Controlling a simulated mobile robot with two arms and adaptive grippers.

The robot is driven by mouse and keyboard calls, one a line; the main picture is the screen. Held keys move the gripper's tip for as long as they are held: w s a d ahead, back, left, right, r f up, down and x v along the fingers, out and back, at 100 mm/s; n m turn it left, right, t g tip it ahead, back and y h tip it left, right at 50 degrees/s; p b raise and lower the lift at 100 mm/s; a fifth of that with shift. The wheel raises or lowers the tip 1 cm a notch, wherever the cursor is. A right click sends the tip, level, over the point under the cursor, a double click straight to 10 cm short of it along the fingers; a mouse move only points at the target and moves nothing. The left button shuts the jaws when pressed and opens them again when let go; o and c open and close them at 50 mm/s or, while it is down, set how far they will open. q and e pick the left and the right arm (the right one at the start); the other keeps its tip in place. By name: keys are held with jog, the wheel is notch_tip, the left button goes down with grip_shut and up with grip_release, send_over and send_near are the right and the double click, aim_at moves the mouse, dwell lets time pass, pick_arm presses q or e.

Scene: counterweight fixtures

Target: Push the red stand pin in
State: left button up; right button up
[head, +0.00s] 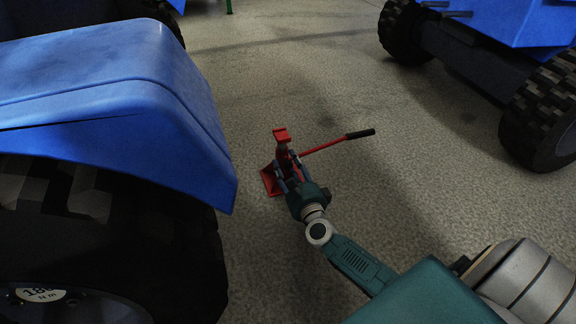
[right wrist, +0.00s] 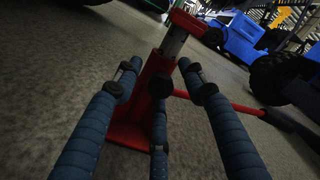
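The red stand (head: 282,137) is on the floor in the middle of the head view, with a flat red base (head: 269,182) and a handle (head: 335,145) with a black grip reaching right. In the right wrist view the stand (right wrist: 150,78) shows a red post with a grey metal section near its top. My right gripper (head: 288,180) is at the stand's near side. Its blue fingers (right wrist: 158,82) are spread apart, with the post between and beyond them. A dark round end lies over the post; I cannot tell whether it is a fingertip or the pin. My left gripper is not in view.
A blue tractor fender (head: 150,120) and large black tyre (head: 110,240) stand close on the left. Another blue vehicle (head: 530,25) with black tyres is at the upper right. Grey floor (head: 430,190) is open right of the stand.

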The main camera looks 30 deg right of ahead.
jog(key=v, duration=1.2)
jog(key=shift+f, duration=0.1)
